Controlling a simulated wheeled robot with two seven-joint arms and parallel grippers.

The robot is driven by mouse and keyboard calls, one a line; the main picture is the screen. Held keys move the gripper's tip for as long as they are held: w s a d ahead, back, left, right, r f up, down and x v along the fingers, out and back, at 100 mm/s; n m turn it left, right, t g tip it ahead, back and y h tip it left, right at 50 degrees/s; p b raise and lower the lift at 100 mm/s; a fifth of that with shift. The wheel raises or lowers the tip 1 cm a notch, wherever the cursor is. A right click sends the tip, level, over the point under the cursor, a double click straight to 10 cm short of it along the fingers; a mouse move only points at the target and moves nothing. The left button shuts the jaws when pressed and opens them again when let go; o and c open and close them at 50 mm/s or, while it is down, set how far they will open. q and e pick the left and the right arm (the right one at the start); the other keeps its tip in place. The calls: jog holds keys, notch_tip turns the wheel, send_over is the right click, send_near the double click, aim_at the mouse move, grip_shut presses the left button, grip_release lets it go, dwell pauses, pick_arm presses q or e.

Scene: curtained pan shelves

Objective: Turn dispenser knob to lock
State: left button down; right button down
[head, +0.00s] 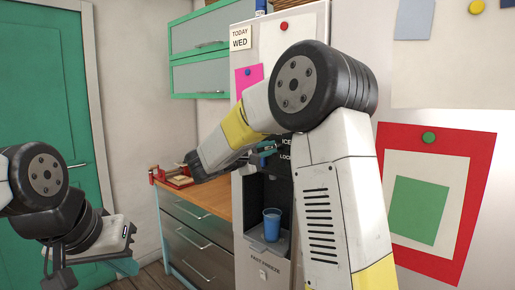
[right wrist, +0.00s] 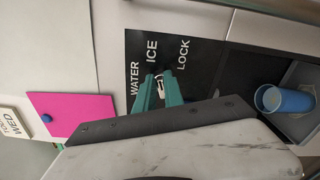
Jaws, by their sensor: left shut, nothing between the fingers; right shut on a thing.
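The dispenser knob (right wrist: 159,82) shows in the right wrist view as a small dark knob with a white mark. The labels WATER, ICE and LOCK stand around it on a black panel (right wrist: 203,57). The teal fingers of my right gripper (right wrist: 160,92) are closed on the knob and hide part of it. I cannot tell for sure which label the mark faces. In the head view, my right gripper (head: 266,152) is at the dispenser, and my arm hides the knob. My left gripper (head: 126,266) is shut and empty at the lower left, away from the dispenser.
A blue cup (head: 271,224) stands in the dispenser recess; it also shows in the right wrist view (right wrist: 284,100). A wooden counter (head: 205,196) with drawers and a red tray (head: 180,182) is left of the fridge. A green door (head: 45,90) is at the far left.

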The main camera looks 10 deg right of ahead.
jog(key=shift+f+m, duration=0.25)
jog(key=shift+m, duration=1.4)
jog(key=shift+f+m, duration=0.2)
jog(key=shift+m, duration=1.4)
jog(key=shift+f+m, duration=0.25)
jog(key=shift+m, duration=1.4)
jog(key=shift+a, duration=0.1)
jog(key=c, duration=1.4)
grip_release()
jog(key=shift+c, duration=0.2)
jog(key=v, duration=0.7)
jog(key=shift+s+a, duration=0.2)
jog(key=shift+a, duration=0.1)
jog(key=shift+a, duration=0.1)
